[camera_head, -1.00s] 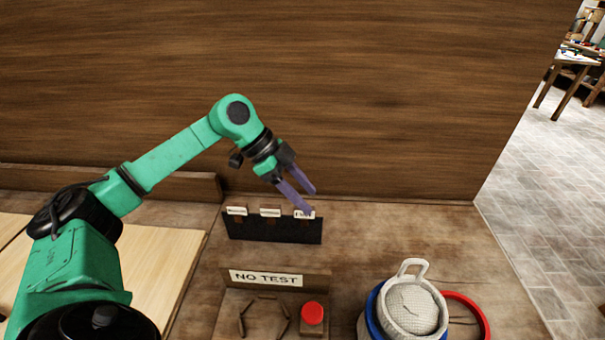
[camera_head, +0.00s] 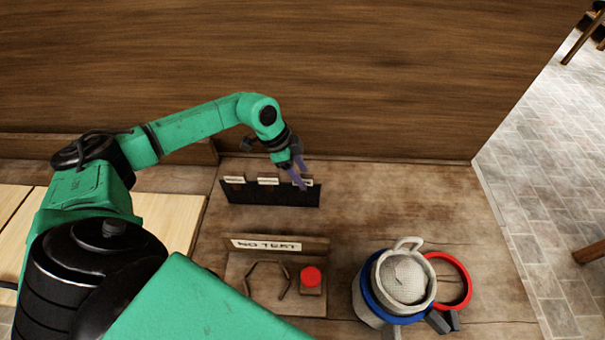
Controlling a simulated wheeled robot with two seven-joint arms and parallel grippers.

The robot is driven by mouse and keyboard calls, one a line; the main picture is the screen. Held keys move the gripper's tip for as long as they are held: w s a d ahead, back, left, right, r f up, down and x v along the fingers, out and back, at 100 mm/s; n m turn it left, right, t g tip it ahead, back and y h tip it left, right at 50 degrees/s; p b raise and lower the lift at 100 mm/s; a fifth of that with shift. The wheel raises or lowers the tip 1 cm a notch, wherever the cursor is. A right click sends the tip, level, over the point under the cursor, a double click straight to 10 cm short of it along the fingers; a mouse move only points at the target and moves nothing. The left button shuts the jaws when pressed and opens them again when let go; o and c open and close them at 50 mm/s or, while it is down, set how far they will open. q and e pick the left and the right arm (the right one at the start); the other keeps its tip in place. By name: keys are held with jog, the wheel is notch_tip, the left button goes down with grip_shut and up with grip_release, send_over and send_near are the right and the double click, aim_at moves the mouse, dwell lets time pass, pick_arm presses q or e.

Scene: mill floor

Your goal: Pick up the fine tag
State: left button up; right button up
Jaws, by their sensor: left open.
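A black tag rack (camera_head: 245,194) stands on the bench near the back wall. Three pale tags show along its top: a left tag (camera_head: 233,180), a middle tag (camera_head: 268,181) and a right tag (camera_head: 309,182). Their print is too small to read, so I cannot tell which is the fine tag. My left gripper (camera_head: 301,180) is open, with its purple fingers pointing down at the right tag and partly covering it. I cannot tell whether the fingers touch it. My right gripper is not in view.
A "NO TEST" sign (camera_head: 267,245) stands in front of the rack, with a red button (camera_head: 311,276) on a block before it. A mesh sieve (camera_head: 404,277), a blue ring (camera_head: 369,291) and a red ring (camera_head: 468,283) are at the right. The bench right of the rack is clear.

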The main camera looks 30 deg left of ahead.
pick_arm(q)
jog(key=shift+d+f, duration=0.35)
jog(key=shift+f, duration=0.2)
jog(key=shift+a, duration=0.1)
grip_shut()
